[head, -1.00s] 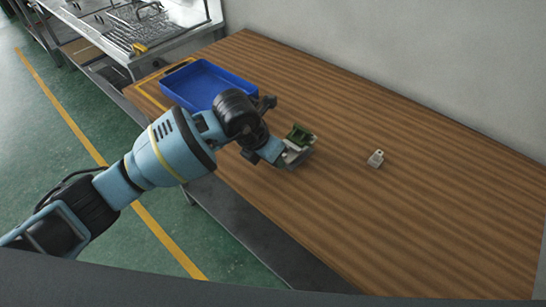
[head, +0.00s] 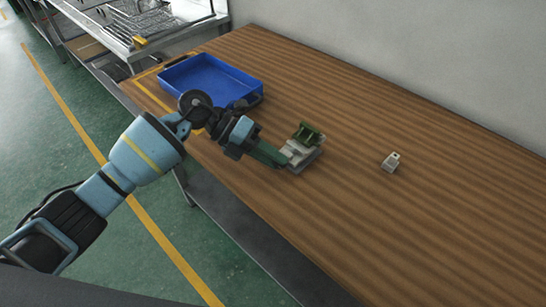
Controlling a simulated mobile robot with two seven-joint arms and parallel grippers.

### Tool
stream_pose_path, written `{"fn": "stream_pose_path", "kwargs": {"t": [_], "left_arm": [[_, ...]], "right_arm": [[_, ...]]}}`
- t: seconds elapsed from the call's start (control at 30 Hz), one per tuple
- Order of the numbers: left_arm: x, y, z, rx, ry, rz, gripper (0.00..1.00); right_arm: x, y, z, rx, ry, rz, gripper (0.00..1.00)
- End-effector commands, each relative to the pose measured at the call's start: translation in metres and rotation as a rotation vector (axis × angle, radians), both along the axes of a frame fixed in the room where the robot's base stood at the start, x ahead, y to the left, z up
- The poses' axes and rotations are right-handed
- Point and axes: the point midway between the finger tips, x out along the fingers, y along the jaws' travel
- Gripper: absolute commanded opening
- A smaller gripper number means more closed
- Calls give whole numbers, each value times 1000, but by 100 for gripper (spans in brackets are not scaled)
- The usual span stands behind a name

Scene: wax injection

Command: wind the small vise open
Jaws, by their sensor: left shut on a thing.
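The small vise (head: 304,148) stands on the wooden table, with a grey base and a green block at its top. My left gripper (head: 283,161) is at the vise's left side, its dark green fingers reaching to it. The fingers are shut on a part of the vise, which looks to be its handle; the fingers hide that part. I cannot tell how far apart the vise jaws are. My right gripper is not in view.
A blue tray (head: 246,81) lies at the far left of the wooden table (head: 400,230). A small whitish block (head: 391,162) stands to the right of the vise. A metal bench (head: 165,38) with wire racks is beyond. The table's right side is clear.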

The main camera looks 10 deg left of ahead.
Motion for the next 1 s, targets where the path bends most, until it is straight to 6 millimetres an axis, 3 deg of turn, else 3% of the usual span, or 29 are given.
{"fn": "stream_pose_path", "kwargs": {"t": [0.3,0.93,0.97,1.0], "left_arm": [[1,1,-6,-122,97,2,7],[0,1,-4,-156,122,-2,7],[0,1,-4,-156,122,-2,32],[0,1,-4,-157,121,-2,37]], "right_arm": [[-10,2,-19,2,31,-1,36],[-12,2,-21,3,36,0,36],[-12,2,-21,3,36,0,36],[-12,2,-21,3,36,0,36]]}}
